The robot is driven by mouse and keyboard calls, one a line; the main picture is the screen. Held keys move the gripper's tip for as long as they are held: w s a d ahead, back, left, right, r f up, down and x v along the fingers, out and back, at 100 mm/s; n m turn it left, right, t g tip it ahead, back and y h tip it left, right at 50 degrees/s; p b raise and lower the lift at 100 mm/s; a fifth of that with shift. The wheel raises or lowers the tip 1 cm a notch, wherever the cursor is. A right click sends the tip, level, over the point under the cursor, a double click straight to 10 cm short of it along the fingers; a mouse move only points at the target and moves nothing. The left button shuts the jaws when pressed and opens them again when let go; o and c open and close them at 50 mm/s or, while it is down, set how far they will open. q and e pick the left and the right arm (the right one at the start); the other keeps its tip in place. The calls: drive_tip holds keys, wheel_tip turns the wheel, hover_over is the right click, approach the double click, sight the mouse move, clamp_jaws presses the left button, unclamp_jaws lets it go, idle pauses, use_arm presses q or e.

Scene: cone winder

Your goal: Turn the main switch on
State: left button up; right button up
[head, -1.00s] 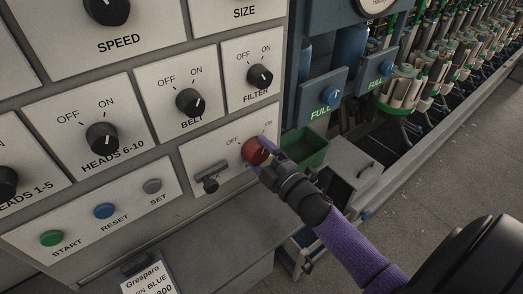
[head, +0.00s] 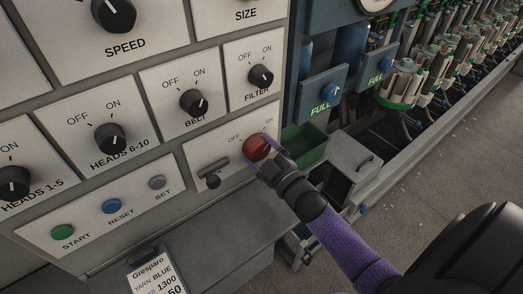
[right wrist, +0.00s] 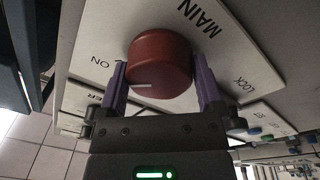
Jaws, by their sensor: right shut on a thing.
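The main switch is a red round knob (head: 257,147) on a white panel plate at the lower right of the control panel. My right gripper (head: 259,152) is shut on it, coming from the lower right. In the right wrist view the knob (right wrist: 160,60) sits between the two purple fingers, one on each side. A white pointer line shows on its near left part, below the ON label; the MAIN label is to the upper right. In the head view the fingers hide part of the knob, and its pointer is hard to read. My left gripper is not in view.
A dark lock handle (head: 213,171) sits on the same plate, just left of the knob. Black BELT (head: 194,102) and FILTER (head: 260,76) knobs are above. A green bin (head: 305,145) stands right of the panel, behind my wrist. A grey shelf lies below.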

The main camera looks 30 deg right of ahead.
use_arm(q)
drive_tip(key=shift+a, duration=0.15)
use_arm(e)
drive_tip(key=o, duration=1)
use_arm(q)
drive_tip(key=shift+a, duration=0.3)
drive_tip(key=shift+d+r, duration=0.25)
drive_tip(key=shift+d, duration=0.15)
use_arm(e)
drive_tip(key=s, duration=1)
drive_tip(key=shift+d+f, duration=0.4)
drive_tip(key=shift+f, duration=0.05)
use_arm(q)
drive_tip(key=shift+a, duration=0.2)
